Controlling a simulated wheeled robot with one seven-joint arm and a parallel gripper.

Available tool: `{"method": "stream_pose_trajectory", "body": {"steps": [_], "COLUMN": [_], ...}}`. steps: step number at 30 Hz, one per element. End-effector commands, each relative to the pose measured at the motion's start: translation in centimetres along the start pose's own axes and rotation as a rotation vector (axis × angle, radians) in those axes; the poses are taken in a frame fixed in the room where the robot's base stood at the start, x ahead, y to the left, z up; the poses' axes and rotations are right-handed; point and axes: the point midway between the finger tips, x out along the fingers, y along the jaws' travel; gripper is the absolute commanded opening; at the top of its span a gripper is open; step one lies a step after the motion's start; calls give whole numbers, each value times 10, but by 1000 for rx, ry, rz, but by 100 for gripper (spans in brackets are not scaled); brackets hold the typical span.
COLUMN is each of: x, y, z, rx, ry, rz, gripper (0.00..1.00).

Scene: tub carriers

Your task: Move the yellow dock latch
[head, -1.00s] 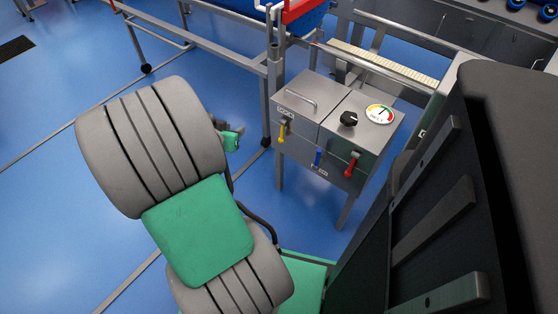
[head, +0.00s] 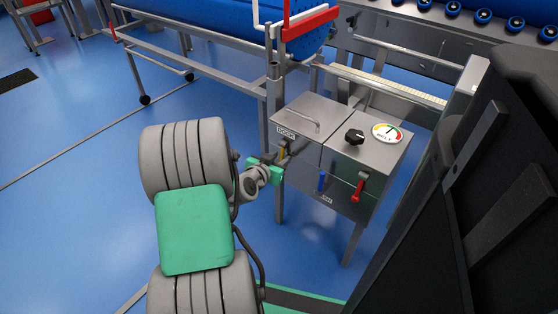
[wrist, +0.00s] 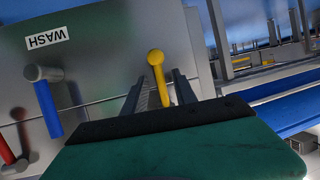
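The yellow dock latch (head: 283,154) is a small lever on the front of the steel cabinet (head: 310,175), below the DOCK label (head: 286,133). My gripper (head: 280,163) is right at it and partly covers it in the head view. In the wrist view the yellow latch (wrist: 157,75), with its round knob end, shows between the two dark fingers of my gripper (wrist: 157,90). The fingers are apart, with a gap visible on each side of the latch. Whether either fingertip touches it lower down is hidden by the palm.
A blue lever (head: 321,181) and a red lever (head: 359,188) sit to the right on the same cabinet front. A black knob (head: 354,137) and a coloured gauge (head: 387,132) are on top. A metal frame with a blue tub (head: 220,25) stands behind. Blue floor lies open at left.

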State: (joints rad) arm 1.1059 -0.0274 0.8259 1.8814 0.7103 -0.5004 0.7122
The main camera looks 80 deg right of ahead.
Motion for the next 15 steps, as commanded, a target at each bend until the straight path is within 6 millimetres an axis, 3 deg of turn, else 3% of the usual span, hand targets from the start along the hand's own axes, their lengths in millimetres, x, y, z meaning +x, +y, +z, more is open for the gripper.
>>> {"method": "stream_pose_trajectory", "body": {"steps": [2,15], "x": [0,-1], "y": [0,0], "z": [0,0], "rx": [0,0], "ry": [0,-1], "rz": [0,0], "gripper": [33,0]}}
